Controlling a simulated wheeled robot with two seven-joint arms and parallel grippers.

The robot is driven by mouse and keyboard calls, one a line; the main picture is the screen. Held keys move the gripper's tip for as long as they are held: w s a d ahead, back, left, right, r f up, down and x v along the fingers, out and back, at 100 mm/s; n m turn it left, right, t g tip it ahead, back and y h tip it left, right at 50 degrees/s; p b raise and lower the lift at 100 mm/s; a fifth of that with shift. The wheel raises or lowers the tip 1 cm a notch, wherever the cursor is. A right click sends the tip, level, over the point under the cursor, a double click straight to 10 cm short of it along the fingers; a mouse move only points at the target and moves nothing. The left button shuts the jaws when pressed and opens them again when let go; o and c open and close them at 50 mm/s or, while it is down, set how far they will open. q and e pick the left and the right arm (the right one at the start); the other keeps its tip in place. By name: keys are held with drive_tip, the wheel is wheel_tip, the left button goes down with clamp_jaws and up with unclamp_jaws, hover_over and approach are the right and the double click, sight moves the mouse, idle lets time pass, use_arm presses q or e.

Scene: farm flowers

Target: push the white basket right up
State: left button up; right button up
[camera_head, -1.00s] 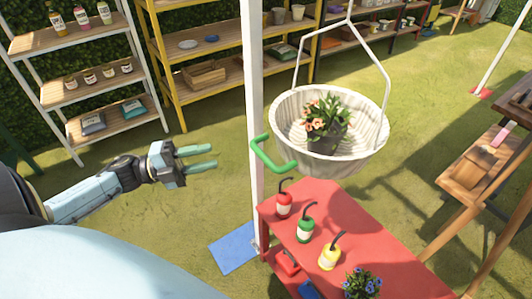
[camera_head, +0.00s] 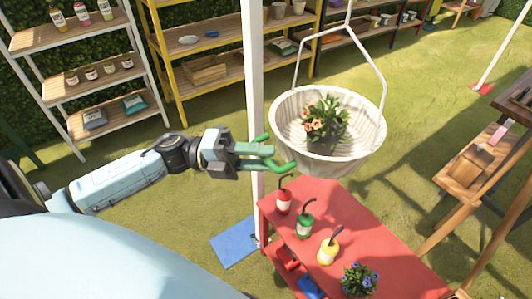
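The white basket (camera_head: 365,143) hangs by a white frame above the red table. It holds a dark pot with a leafy plant and orange-pink flowers (camera_head: 325,117). My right gripper is not in view.
A white post (camera_head: 254,75) stands just behind the handle. Below the basket, the red table (camera_head: 380,243) carries red, green and yellow bottles (camera_head: 305,226) and a blue-flowered plant (camera_head: 359,279). A wooden stand (camera_head: 480,165) is at the right.

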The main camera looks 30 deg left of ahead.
use_arm(q)
drive_tip(key=shift+w+d, duration=0.2)
drive_tip(key=shift+d, duration=0.25)
clamp_jaws()
drive_tip(key=shift+r, duration=0.1)
